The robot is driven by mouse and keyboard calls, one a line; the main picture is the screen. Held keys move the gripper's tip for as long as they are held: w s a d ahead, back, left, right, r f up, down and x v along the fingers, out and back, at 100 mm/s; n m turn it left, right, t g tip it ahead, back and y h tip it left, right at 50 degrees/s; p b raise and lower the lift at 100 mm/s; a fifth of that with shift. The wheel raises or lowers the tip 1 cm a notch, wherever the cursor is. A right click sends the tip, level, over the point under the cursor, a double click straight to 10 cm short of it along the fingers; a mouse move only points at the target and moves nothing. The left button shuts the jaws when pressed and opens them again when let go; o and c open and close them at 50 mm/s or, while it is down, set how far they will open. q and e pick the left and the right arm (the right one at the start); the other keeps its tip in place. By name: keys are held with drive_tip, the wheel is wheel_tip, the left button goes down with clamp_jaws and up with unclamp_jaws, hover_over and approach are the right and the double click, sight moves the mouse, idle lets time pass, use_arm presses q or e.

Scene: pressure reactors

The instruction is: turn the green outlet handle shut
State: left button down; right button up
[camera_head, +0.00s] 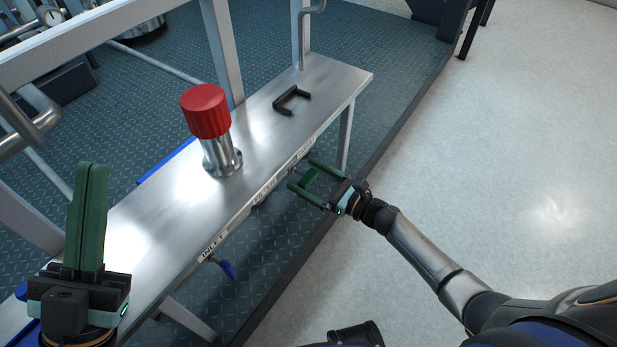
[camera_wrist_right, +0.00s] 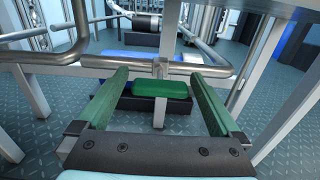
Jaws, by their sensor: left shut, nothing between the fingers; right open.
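The green outlet handle (camera_wrist_right: 162,89) lies crosswise between the fingers of my right gripper (camera_wrist_right: 159,74) in the right wrist view, below a horizontal metal pipe. Neither finger appears to touch it. In the head view the right gripper (camera_head: 301,174) is open at the bench's front edge, with the green handle (camera_head: 311,177) showing between its fingers. My left gripper (camera_head: 92,166) is shut and empty, pointing up over the near left end of the bench.
A steel bench (camera_head: 265,125) carries a red-capped metal cylinder (camera_head: 206,112) and a black bracket-shaped handle (camera_head: 291,99). A blue inlet handle (camera_head: 227,269) hangs under the front edge, by the INLET label. Open floor (camera_head: 510,170) lies to the right.

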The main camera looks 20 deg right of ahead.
drive_tip(key=shift+w, duration=0.1)
drive_tip(key=c, duration=1.2)
drive_tip(key=shift+m, duration=0.4)
drive_tip(key=m, duration=0.2)
drive_tip(key=shift+m, duration=0.4)
drive_tip(key=m, duration=0.4)
drive_tip(key=shift+d+f+m, duration=0.1)
drive_tip(key=shift+m, duration=0.3)
drive_tip(key=m, duration=0.4)
drive_tip(key=shift+w, duration=0.1)
drive_tip(key=m, duration=0.5)
drive_tip(key=shift+f+p, duration=0.2)
drive_tip(key=shift+p, duration=0.1)
drive_tip(key=shift+m, duration=0.4)
